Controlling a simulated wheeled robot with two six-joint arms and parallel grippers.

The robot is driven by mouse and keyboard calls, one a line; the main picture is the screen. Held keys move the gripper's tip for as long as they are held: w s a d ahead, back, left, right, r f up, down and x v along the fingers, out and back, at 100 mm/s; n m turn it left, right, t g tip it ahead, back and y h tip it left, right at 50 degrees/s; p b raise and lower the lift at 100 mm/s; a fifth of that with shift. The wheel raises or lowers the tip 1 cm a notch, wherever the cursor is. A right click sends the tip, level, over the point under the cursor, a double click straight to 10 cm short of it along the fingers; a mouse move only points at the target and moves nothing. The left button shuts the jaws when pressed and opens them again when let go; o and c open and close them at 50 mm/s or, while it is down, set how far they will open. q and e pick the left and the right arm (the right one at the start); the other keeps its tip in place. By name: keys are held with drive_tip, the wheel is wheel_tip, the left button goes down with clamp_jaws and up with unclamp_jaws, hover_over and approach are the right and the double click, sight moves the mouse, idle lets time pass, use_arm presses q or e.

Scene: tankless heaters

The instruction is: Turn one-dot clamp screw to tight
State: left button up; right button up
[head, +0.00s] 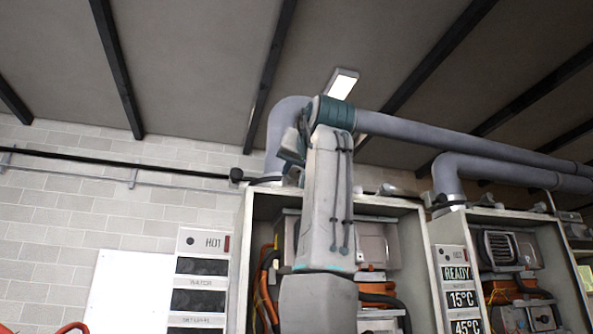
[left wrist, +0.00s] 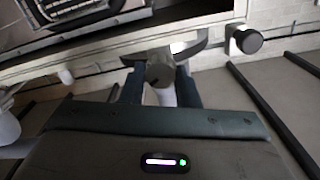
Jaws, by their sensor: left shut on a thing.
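My left gripper (head: 292,150) is up at the flue pipe elbow above the left heater cabinet, partly behind my own arm. In the left wrist view my left gripper (left wrist: 160,88) has its two dark fingers on either side of a grey-brown round knob (left wrist: 160,71), which looks like the clamp screw, and is shut on it. The fingers hide part of the knob, and no dot mark can be made out. A dark curved clamp band (left wrist: 198,46) shows behind it. My right gripper is in neither view.
The left cabinet (head: 410,235) is open, with hoses inside. Its HOT panel (head: 206,243) is beside it. A black knob (head: 236,175) sticks out left of the clamp, clear of the fingers in the wrist view (left wrist: 247,40). Another heater cabinet (head: 437,236) stands right, reading READY.

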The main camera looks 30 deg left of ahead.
use_arm(q)
drive_tip(key=m, duration=0.5)
drive_tip(key=shift+m, duration=0.3)
drive_tip(key=m+b, duration=0.1)
drive_tip(key=m, duration=0.2)
drive_tip(key=shift+m, duration=0.9)
drive_tip(key=o, duration=1)
drive_tip(key=shift+w+f, duration=0.1)
